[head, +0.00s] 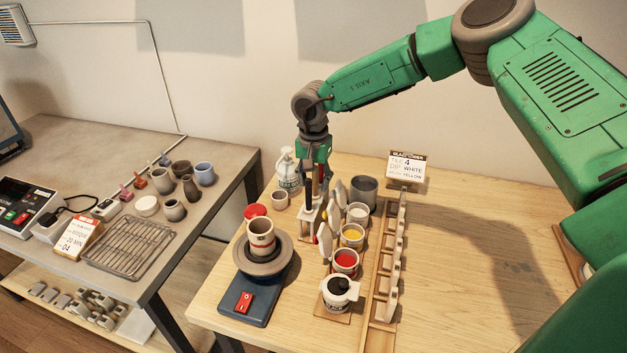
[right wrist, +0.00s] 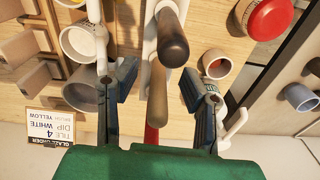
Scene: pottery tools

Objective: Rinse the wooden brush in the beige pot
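My right gripper (head: 315,178) points down over the tool stand (head: 310,218). In the right wrist view its two fingers (right wrist: 158,92) are apart, with upright handles between them and no clear contact. One is a tan wooden handle (right wrist: 157,98), apparently the wooden brush; a dark-tipped handle (right wrist: 172,45) stands beside it. The brush's lower end is hidden. A small beige pot (head: 280,201) stands left of the stand, also in the wrist view (right wrist: 216,65). My left gripper is out of view.
White, yellow (head: 352,235), red (head: 346,261) and black (head: 340,291) glaze cups line up in front. A banded cup (head: 261,237) sits on the wheel (head: 262,262). A spray bottle (head: 287,165), tile rack (head: 390,255) and sign (head: 406,165) are nearby. The table's right side is clear.

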